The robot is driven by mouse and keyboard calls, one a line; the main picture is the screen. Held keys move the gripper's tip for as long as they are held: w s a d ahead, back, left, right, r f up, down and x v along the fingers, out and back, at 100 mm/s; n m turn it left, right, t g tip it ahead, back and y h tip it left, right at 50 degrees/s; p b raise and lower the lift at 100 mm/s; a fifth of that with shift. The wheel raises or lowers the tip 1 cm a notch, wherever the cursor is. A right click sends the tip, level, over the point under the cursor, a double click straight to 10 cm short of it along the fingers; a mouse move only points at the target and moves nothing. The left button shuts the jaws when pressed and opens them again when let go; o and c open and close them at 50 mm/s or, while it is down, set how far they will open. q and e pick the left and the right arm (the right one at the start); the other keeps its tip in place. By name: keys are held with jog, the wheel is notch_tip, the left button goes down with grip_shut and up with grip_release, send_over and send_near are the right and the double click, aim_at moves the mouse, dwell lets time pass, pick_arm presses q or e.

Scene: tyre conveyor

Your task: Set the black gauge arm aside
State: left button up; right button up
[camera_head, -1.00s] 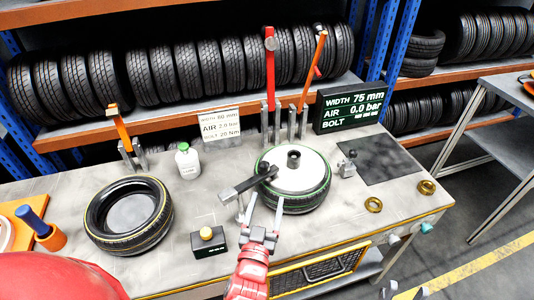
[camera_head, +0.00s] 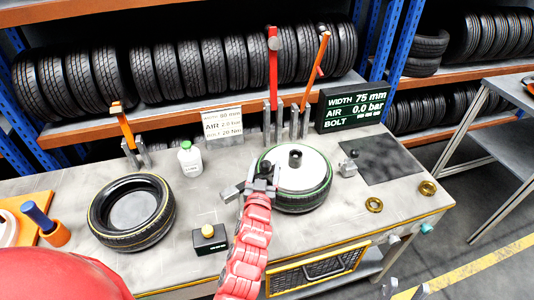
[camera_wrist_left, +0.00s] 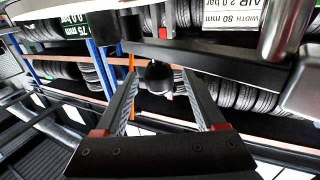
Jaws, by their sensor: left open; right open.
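The black gauge arm (camera_wrist_left: 220,62) crosses the left wrist view as a dark bar. Its round black knob (camera_wrist_left: 157,76) shows between the two fingers of my left gripper (camera_wrist_left: 160,80), which are apart. In the head view my left gripper (camera_head: 261,188) is at the gauge arm, beside the left edge of the green-ringed tyre (camera_head: 305,200), and hides most of the bar. The arm's grey end block (camera_head: 230,192) sticks out to the left. Contact between fingers and knob is unclear. My right gripper (camera_head: 404,292) shows only as open fingertips at the bottom edge.
A tyre with a yellow line (camera_head: 160,232) lies at left. A black box with a yellow button (camera_head: 208,238), a white bottle (camera_head: 189,160) and upright metal posts stand around. Brass rings (camera_head: 374,205) lie at right. A dark mat (camera_head: 385,160) is bare.

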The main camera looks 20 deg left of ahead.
pick_arm(q)
jog(key=shift+w+a+p, duration=0.15)
jog(key=shift+w+p, duration=0.1)
jog(key=shift+w, duration=0.75)
jog(key=shift+w+a+p, duration=0.15)
jog(key=shift+w+p, duration=0.1)
jog(key=shift+w, duration=0.75)
grip_shut()
